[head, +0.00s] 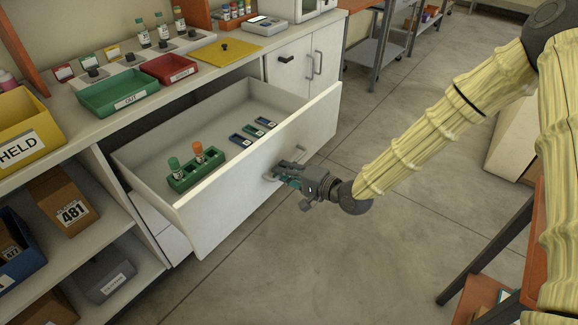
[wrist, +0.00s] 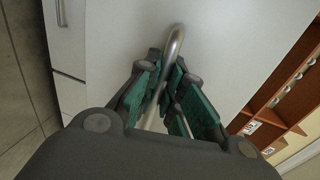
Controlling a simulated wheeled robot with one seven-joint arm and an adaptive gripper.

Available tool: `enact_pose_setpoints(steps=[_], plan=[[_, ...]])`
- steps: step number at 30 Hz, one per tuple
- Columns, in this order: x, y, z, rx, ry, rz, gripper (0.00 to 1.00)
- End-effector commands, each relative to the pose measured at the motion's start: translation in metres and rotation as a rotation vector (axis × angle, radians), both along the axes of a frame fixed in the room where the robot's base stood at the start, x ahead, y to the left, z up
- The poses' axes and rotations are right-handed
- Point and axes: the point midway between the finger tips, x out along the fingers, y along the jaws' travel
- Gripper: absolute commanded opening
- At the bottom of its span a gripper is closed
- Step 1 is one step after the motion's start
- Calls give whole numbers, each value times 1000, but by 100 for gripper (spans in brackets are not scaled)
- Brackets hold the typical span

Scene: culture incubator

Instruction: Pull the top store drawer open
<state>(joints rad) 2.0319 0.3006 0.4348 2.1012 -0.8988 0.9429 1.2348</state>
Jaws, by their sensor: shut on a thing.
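The top store drawer (head: 235,180) is white and stands far out from the cabinet in the head view. Inside it are a green rack (head: 196,168) with a green-capped and an orange-capped tube, and several small dark blue items (head: 252,131) near the front panel. My gripper (head: 283,172) is at the middle of the drawer's front, shut on the metal bar handle (wrist: 174,45). In the wrist view, the green finger pads of my gripper (wrist: 165,95) lie on either side of the handle. Part of the handle is hidden by the fingers.
The counter above holds a green tray (head: 118,92), a red tray (head: 170,69) and a yellow mat (head: 226,50). Open shelves with boxes (head: 68,203) are at the left. A cupboard with handles (head: 305,62) stands right of the drawer. Floor (head: 300,260) in front is clear.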

Motion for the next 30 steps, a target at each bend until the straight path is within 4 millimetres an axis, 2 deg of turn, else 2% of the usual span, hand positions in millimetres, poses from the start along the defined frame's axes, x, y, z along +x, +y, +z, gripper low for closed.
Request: enact_pose_setpoints(steps=[14,15,18,30], plan=[[-2,1,0,0,-1,5,0],[-2,1,0,0,-1,5,13],[-2,1,0,0,-1,5,31],[-4,-2,1,-1,-1,5,32]])
